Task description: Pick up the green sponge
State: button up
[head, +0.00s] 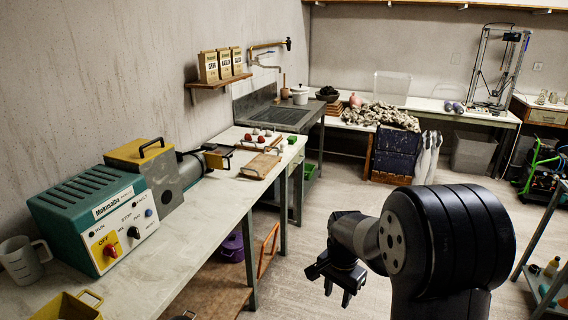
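A small green block (292,139), which looks like the green sponge, lies on the far end of the long left worktable (215,215). It sits to the right of several small red and white objects. My gripper (337,291) hangs over the open floor, to the right of the worktable and well away from the green block. Its two fingers point down with a gap between them, and nothing shows in it.
A teal control box (95,215) and a yellow-grey machine (150,175) stand on the near worktable. A wooden board (260,165) lies before the green block. A sink (280,114) is behind. Floor (320,215) between worktable and my arm is clear.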

aim_at(292, 140)
jog(key=i+z, duration=0.2)
jog(key=i, duration=1.45)
jog(key=i+u, duration=0.1)
jog(key=i, duration=0.8)
jog(key=i+l+u, duration=0.1)
jog(key=i, duration=0.75)
jog(key=i+l+u, duration=0.2)
jog(key=i+u, duration=0.15)
jog(key=i, duration=0.15)
jog(key=i+l+u, duration=0.4)
jog(key=i+j, duration=0.05)
jog(key=i, duration=0.05)
